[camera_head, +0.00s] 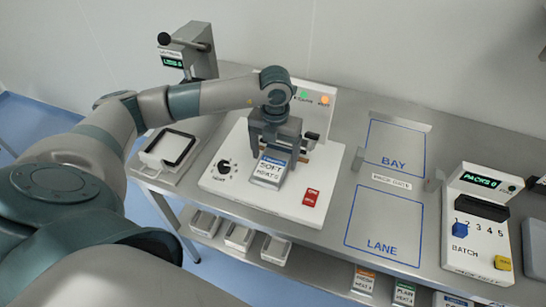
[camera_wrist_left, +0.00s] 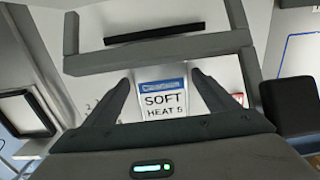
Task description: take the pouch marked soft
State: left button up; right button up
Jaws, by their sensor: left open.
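The pouch marked SOFT (camera_head: 269,170) is a pale packet with a blue band at its top and a line under the name that looks like HEAT 5. It is at the white sealing machine (camera_head: 228,165), in front of the machine's jaw part. My left gripper (camera_head: 277,146) is above and just behind it, pointing down. In the left wrist view the pouch (camera_wrist_left: 163,103) shows between the two spread fingers of my left gripper (camera_wrist_left: 160,78), with a gap on each side. My right gripper is out of view.
A black-framed tray (camera_head: 168,150) and a lever device (camera_head: 188,52) stand left. The blue-outlined BAY (camera_head: 397,150) and LANE (camera_head: 385,228) areas are empty. A batch counter (camera_head: 478,225) is at right.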

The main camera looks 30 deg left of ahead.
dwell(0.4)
pick_arm(q)
jog(key=c, duration=0.9)
